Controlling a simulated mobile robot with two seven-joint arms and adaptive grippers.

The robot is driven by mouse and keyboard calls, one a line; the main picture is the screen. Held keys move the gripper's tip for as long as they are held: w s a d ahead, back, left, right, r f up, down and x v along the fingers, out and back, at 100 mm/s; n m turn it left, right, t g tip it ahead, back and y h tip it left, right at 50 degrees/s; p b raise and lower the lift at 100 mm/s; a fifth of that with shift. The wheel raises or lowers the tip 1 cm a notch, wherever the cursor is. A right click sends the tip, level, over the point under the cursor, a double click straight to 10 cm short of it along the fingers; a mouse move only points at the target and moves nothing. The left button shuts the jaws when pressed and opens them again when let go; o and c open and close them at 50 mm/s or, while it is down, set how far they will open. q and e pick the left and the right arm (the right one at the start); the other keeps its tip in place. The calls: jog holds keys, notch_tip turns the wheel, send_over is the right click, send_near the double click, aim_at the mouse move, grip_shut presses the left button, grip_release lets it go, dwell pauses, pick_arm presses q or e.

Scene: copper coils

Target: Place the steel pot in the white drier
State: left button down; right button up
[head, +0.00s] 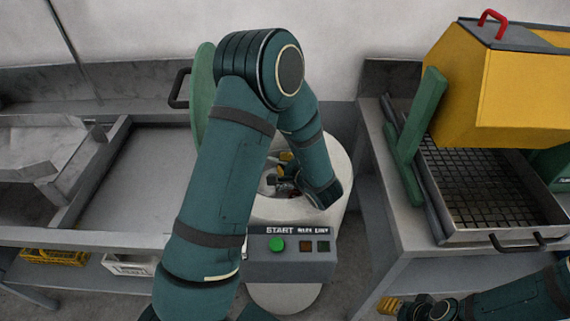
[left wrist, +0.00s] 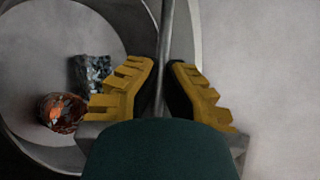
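The white drier (head: 345,160) stands in the middle of the head view, its round green lid (head: 201,95) open at the left. My left arm reaches over it, and my left gripper (head: 287,168) is down in its mouth, partly hidden by the arm. In the left wrist view the steel pot (left wrist: 110,28) shows from above, holding a copper coil (left wrist: 62,112) and a grey lump (left wrist: 91,73). The left fingers (left wrist: 163,68) are closed on a thin upright steel part at the pot's side. My right gripper (head: 390,305) is low at the right, and its finger gap is unclear.
The drier's front panel (head: 290,262) has a green start button. At the right a yellow machine (head: 515,100) stands over a black grate (head: 480,185) on a grey table. At the left is a grey counter (head: 150,175) with a sink. Crates (head: 55,257) sit below.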

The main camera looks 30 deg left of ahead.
pick_arm(q)
jog(key=shift+f, duration=0.55)
jog(key=c, duration=1.1)
grip_release()
jog(key=shift+c, duration=0.2)
